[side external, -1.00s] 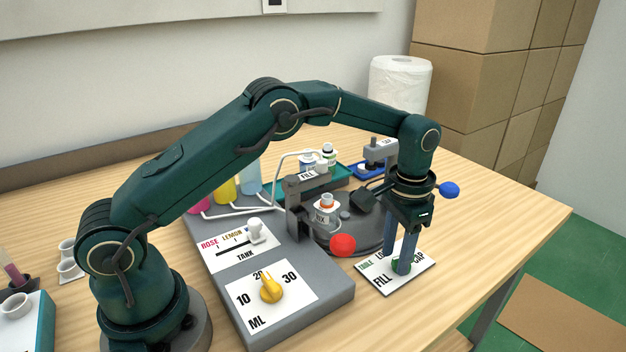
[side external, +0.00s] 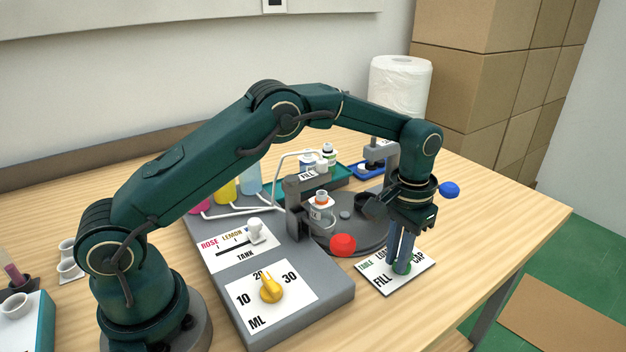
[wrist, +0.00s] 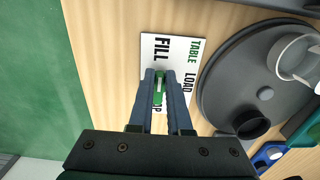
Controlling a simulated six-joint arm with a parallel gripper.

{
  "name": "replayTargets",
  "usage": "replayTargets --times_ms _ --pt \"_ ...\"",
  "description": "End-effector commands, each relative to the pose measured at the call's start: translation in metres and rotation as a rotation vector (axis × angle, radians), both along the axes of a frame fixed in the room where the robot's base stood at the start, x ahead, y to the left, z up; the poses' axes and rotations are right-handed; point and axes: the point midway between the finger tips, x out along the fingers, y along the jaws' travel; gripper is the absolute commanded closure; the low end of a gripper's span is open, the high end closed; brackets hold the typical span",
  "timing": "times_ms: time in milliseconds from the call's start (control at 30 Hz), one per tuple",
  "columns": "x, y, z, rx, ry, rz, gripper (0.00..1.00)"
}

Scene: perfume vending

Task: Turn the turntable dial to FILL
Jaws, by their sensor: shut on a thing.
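The turntable dial (side external: 404,269) is a small green knob on a white card (side external: 385,284) printed TABLE, FILL, LOAD and CAP. My gripper (side external: 402,264) points down and is shut on the dial. In the wrist view, my gripper (wrist: 159,80) has its fingers on either side of the green dial (wrist: 158,76), which has a white line. The fingers hide part of it, so I cannot tell its exact setting.
A red knob (side external: 343,245) and a grey console with a yellow ML dial (side external: 270,288) and a white TANK slider (side external: 255,230) lie left of my gripper. A blue knob (side external: 449,189) shows beside my wrist. The table's right front is clear.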

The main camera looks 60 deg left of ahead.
Motion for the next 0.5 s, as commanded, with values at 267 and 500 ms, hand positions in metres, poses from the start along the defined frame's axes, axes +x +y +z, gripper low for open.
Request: replayTargets --times_ms 267,500 --pt "0.0012 -0.0006 0.0012 -0.001 -0.006 0.027 1.0" --pt "0.001 -0.0006 0.001 -0.001 -0.005 0.026 0.54"
